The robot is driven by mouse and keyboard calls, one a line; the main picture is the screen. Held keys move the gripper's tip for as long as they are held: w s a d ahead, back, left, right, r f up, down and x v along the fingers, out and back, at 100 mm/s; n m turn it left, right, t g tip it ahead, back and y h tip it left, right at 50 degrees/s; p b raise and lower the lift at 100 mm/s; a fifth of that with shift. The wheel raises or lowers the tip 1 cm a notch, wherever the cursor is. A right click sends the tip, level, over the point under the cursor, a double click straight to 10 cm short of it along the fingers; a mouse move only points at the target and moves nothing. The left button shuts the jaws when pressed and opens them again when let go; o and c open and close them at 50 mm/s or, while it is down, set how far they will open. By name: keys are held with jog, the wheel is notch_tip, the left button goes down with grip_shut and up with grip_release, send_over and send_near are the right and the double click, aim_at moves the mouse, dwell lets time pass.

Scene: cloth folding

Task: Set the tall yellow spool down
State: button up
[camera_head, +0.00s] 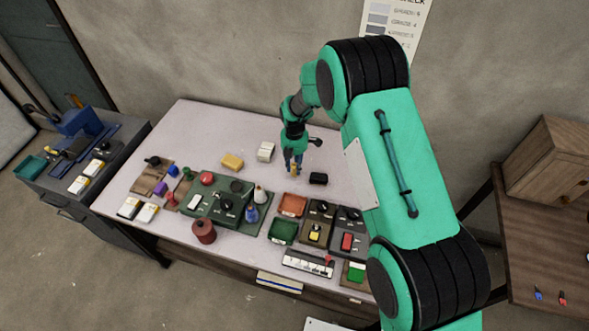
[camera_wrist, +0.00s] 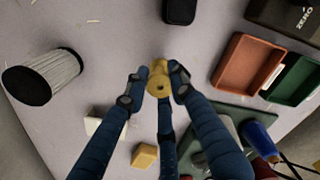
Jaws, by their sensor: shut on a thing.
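The yellow spool (camera_wrist: 159,88) is between the fingers of my gripper (camera_wrist: 157,82), seen end-on with a dark hole in its middle. My gripper is shut on it. In the head view my gripper (camera_head: 293,162) points down over the back middle of the white table, with a small part of the yellow spool (camera_head: 294,171) showing at its tips. The spool looks upright. I cannot tell whether its bottom touches the table (camera_head: 210,125).
A black block (camera_head: 318,179) lies close by, right of my gripper. Orange (camera_head: 293,205) and green (camera_head: 283,231) trays stand in front.

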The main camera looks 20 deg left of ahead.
aim_at(294, 165)
jog(key=shift+f, duration=0.8)
jog(key=shift+f, duration=0.15)
jog(key=o, duration=1)
notch_tip(294, 165, up, 12)
jog(key=shift+r+p, duration=0.15)
jog(key=shift+p, duration=0.55)
